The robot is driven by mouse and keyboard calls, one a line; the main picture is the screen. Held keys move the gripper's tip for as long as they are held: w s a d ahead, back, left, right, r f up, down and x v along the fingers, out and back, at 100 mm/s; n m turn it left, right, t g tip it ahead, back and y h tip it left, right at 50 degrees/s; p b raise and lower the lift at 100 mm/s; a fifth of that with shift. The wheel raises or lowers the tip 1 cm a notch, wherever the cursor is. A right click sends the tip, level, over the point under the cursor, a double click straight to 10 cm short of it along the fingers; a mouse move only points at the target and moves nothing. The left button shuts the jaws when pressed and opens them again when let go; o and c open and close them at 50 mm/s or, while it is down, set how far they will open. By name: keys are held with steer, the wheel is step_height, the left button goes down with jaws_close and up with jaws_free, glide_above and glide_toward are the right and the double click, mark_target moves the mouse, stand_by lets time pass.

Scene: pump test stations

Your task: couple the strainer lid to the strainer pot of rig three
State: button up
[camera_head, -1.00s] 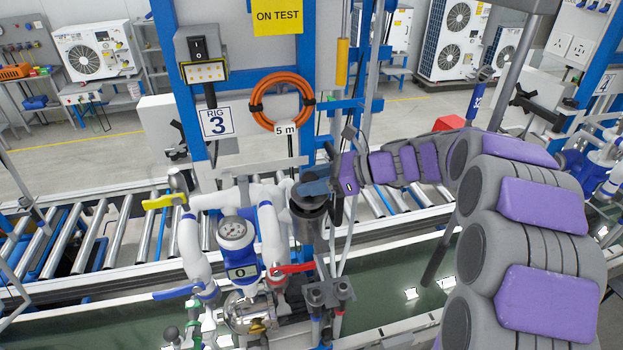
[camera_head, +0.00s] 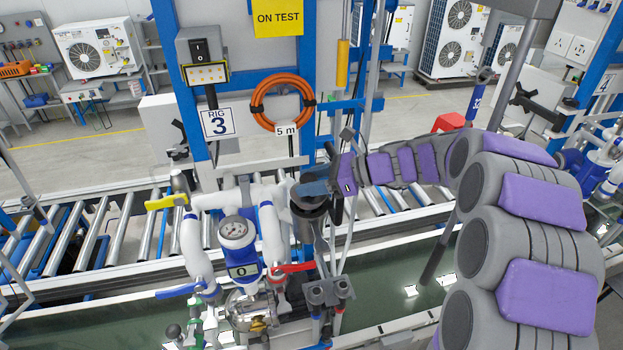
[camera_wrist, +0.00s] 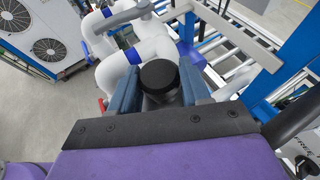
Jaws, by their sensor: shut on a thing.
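My gripper (camera_head: 318,188) reaches in from the right, over rig three. In the wrist view its two blue fingers (camera_wrist: 160,88) are shut on the strainer lid, a dark round piece with a black knob (camera_wrist: 159,74).
An orange hose coil (camera_head: 282,101) hangs on the blue frame behind. A roller conveyor (camera_head: 112,232) runs behind the rig.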

steer(key=shift+f+b, duration=0.45)
steer(key=shift+f, duration=0.8)
stand_by(1.6)
stand_by(0.4)
steer(key=o, duration=1)
steer(key=shift+c, duration=0.2)
